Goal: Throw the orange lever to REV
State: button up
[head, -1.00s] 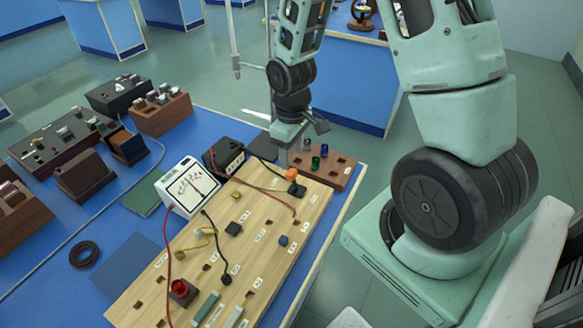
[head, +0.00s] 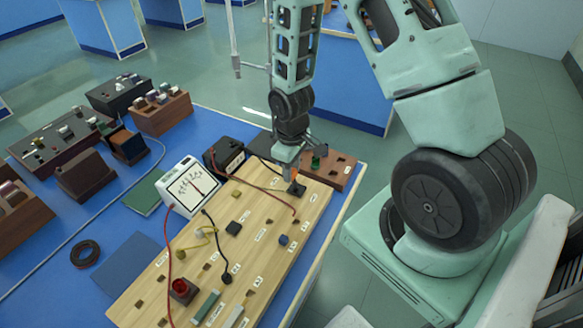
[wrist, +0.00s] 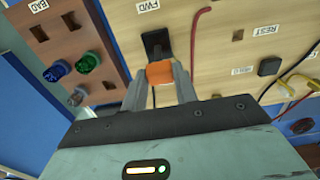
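The orange lever (wrist: 160,73) has a block-shaped knob and rises from a black base (wrist: 156,44) on the wooden board. The base is beside the FWD label (wrist: 154,13) in the wrist view. My gripper (wrist: 162,75) has one finger against each side of the orange knob, with no clear gap, and looks shut on it. In the head view my gripper (head: 290,168) is low at the board's far end, and the knob is mostly hidden behind it. The black base (head: 297,189) shows just below. I cannot make out a REV label.
A brown block (head: 343,172) with green and blue knobs (wrist: 88,61) stands close beside the lever. A red wire (wrist: 195,35) and a black wire cross the board near it. A white meter (head: 190,187) and a black box (head: 224,155) stand at the board's left edge.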

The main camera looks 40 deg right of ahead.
jog(key=shift+w+a+f+g+h+p, duration=0.15)
jog(key=shift+w+g+h+p, duration=0.25)
jog(key=shift+g, duration=0.3)
jog(key=o, duration=1)
jog(key=shift+w, duration=0.1)
jog(key=r, duration=0.5)
jog(key=w+r+b, duration=0.1)
jog(key=r, duration=0.5)
jog(key=w+r+b, duration=0.1)
jog(key=r, duration=0.5)
jog(key=shift+a+r, duration=0.15)
jog(key=shift+a, duration=0.25)
